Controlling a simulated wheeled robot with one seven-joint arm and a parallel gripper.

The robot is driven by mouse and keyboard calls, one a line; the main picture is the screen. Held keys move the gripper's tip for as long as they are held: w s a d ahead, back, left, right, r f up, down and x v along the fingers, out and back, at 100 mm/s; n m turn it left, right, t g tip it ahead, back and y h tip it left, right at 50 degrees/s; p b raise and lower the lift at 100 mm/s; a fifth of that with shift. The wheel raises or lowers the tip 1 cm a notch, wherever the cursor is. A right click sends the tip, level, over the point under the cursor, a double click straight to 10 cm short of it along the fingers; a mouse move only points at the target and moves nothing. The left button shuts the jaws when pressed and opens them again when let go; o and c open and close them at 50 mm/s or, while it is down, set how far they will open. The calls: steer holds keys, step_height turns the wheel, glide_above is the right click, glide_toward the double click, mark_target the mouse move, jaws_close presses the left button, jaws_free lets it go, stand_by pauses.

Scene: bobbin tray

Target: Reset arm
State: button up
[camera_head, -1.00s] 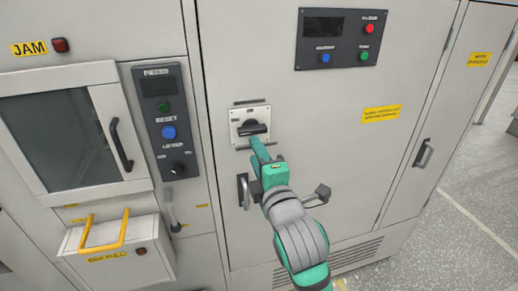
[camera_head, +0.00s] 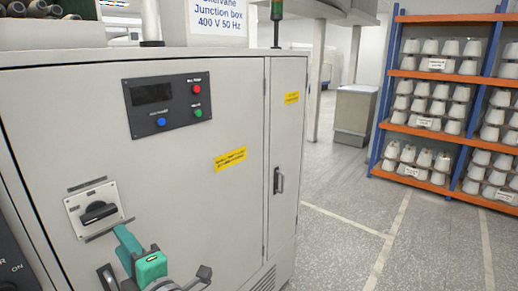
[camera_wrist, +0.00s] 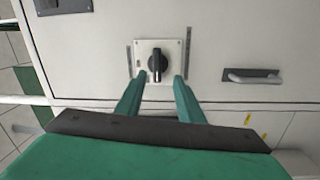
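My gripper (camera_wrist: 158,88) is open in the wrist view, its two green fingers apart and pointing at the cabinet front. A black rotary switch knob (camera_wrist: 157,66) on a pale square plate (camera_wrist: 172,48) lies just beyond the fingertips, between their lines; nothing shows between the fingers themselves. In the head view my gripper (camera_head: 124,240) is just below and right of the same switch knob (camera_head: 98,212). The knob looks roughly level there, slightly tilted. Part of my arm is cut off by the bottom edge.
A control panel (camera_head: 167,105) with a dark display and buttons is above the switch. Door handles (camera_head: 278,181) stick out from the cabinet. Orange and blue shelving (camera_head: 385,125) with white bobbins stands at the right. The floor (camera_head: 335,232) between is clear.

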steer(key=s+d+f+m+t+h, duration=0.3)
steer(key=s+d+f+m+h, duration=0.15)
steer(key=d+f+m, duration=0.6)
steer(key=s+d+f+m+t+h, duration=0.3)
steer(key=d+f+m+h, duration=0.4)
steer(key=f+m, duration=0.65)
steer(key=s+d+f+g+h, duration=0.1)
steer(key=s+d+f, duration=0.3)
steer(key=s, duration=0.4)
steer(key=s+d+f+m, duration=0.1)
steer(key=s+d+f, duration=0.2)
steer(key=s, duration=0.5)
steer(key=s+d+f+m+g+h, duration=0.1)
steer(key=s+d+f, duration=0.3)
steer(key=s+d, duration=0.2)
steer(key=s, duration=0.2)
steer(key=shift+s+f+g+h, duration=0.3)
steer(key=shift+h, duration=0.05)
steer(key=shift+c, duration=0.4)
